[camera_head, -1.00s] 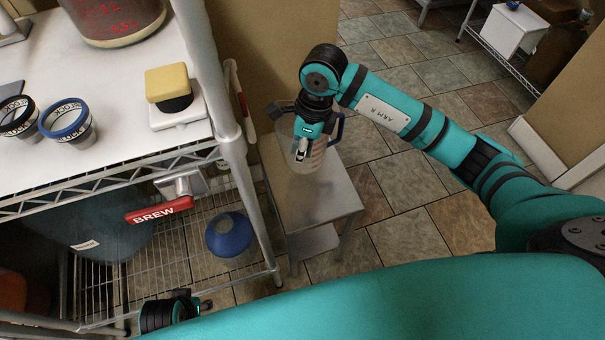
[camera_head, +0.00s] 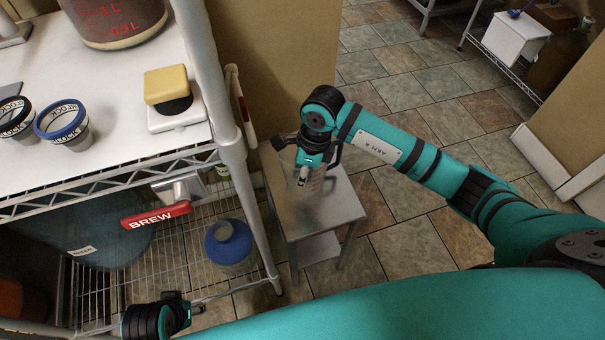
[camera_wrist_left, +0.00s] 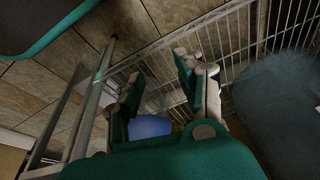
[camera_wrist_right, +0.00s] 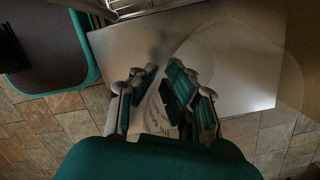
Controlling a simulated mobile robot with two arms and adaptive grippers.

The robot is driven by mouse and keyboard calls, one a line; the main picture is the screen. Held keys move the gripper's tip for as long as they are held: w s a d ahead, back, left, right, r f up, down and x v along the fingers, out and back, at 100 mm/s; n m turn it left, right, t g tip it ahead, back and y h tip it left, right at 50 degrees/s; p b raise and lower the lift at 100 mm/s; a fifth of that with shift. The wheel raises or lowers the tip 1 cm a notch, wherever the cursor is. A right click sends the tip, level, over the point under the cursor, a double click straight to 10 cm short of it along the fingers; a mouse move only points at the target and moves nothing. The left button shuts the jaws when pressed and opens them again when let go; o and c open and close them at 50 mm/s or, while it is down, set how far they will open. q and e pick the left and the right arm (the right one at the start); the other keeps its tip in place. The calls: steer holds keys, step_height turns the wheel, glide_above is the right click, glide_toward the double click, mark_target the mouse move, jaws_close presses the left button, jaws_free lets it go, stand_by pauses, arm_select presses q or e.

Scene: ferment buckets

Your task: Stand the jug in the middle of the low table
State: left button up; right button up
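In the right wrist view the gripper's fingers (camera_wrist_right: 158,92) are closed about the jug's marked wall (camera_wrist_right: 155,116), and the see-through body spreads over the tabletop (camera_wrist_right: 125,42). I cannot tell whether the jug's base touches the table. My left gripper (camera_head: 192,309) is low beside the wire rack; in the left wrist view its fingers (camera_wrist_left: 158,85) stand apart with nothing between them.
A wire rack (camera_head: 215,165) with a white top stands left of the table, its post close by. A cardboard-coloured wall (camera_head: 275,60) is behind. Tiled floor lies open to the right.

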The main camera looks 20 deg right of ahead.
steer(key=o, duration=0.4)
